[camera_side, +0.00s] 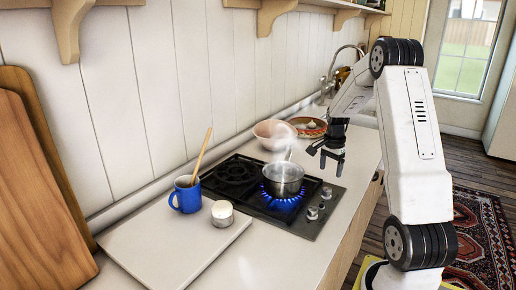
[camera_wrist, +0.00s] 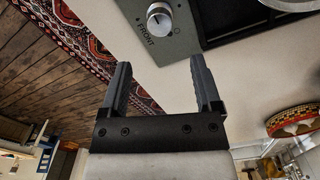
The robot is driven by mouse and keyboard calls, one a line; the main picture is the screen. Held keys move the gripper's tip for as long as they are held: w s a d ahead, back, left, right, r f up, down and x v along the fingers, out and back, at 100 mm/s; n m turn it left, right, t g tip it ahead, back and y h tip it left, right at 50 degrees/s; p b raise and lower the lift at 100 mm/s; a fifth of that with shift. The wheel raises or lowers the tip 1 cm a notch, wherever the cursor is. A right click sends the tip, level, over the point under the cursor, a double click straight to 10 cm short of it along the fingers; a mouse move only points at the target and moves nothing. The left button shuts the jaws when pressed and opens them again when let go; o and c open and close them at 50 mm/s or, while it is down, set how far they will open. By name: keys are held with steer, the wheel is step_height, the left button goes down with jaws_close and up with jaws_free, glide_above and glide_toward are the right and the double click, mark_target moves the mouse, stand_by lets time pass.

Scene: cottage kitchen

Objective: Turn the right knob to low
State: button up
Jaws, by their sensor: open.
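Two knobs stand on the grey front strip of the hob: a farther one (camera_side: 326,193), toward the sink, and a nearer one (camera_side: 312,213). In the wrist view one round knob (camera_wrist: 159,18) shows beside the printed word FRONT, near the strip's corner. Its exact setting is too small to read. My gripper (camera_side: 326,163) hangs above the far end of the hob, pointing down, apart from the knobs. In the wrist view my gripper (camera_wrist: 160,62) has its fingers wide apart with nothing between them, and the knob lies beyond the fingertips.
A steaming steel pot (camera_side: 283,180) sits on a lit blue flame (camera_side: 284,202). A blue mug (camera_side: 187,195) with a wooden spoon and a small pale tin (camera_side: 222,213) stand left.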

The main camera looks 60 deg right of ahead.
mark_target(328, 189)
steer(key=shift+f, duration=0.1)
steer(key=shift+f, duration=3.8)
jaws_close()
